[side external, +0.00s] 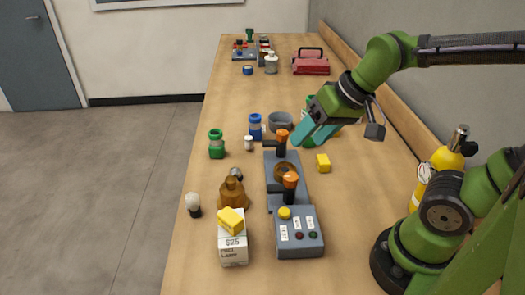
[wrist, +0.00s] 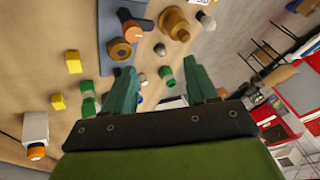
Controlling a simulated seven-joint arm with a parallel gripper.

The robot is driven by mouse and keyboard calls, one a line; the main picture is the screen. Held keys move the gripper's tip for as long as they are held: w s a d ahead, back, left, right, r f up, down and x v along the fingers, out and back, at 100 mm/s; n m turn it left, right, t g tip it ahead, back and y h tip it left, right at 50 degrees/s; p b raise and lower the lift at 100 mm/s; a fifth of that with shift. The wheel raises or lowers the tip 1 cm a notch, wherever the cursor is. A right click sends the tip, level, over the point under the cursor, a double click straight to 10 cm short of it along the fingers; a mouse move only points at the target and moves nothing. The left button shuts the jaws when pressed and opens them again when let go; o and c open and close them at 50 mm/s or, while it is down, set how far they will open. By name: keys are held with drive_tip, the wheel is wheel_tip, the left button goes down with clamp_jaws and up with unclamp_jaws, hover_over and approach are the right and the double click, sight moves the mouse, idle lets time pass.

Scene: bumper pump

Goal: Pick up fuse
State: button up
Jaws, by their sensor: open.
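No part is marked as the fuse, so I cannot tell for certain which it is. One candidate is a small white cylinder (side external: 248,143), upright on the bench between a green cylinder (side external: 216,144) and a blue one (side external: 255,127). My gripper (side external: 308,137) has teal fingers, open and empty, above the bench behind the grey fixture (side external: 289,188) with orange-topped posts, right of the white cylinder. In the wrist view my gripper (wrist: 161,70) is open, with a green cylinder (wrist: 165,73) seen between the fingers.
A yellow block (side external: 323,163) lies right of the fixture. A grey control box (side external: 299,236), brown flask-shaped part (side external: 232,194), bulb (side external: 193,203) and lamp carton (side external: 233,250) stand nearer. Bench surface is clear mid-back.

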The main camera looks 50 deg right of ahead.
drive_tip(key=w+f+m+g+h, duration=0.1)
drive_tip(key=w+f+g, duration=0.1)
drive_tip(key=w, duration=0.7)
drive_tip(key=m+g+h, duration=0.2)
drive_tip(key=m+h, duration=0.3)
drive_tip(key=m, duration=0.3)
approach(248, 138)
drive_tip(key=x, duration=0.4)
drive_tip(key=shift+s+a+f, duration=0.2)
drive_tip(key=shift+f, duration=0.2)
drive_tip(key=shift+t, duration=0.3)
drive_tip(key=shift+x, duration=3.2)
drive_tip(key=shift+d, duration=0.25)
drive_tip(key=shift+r, duration=0.1)
clamp_jaws()
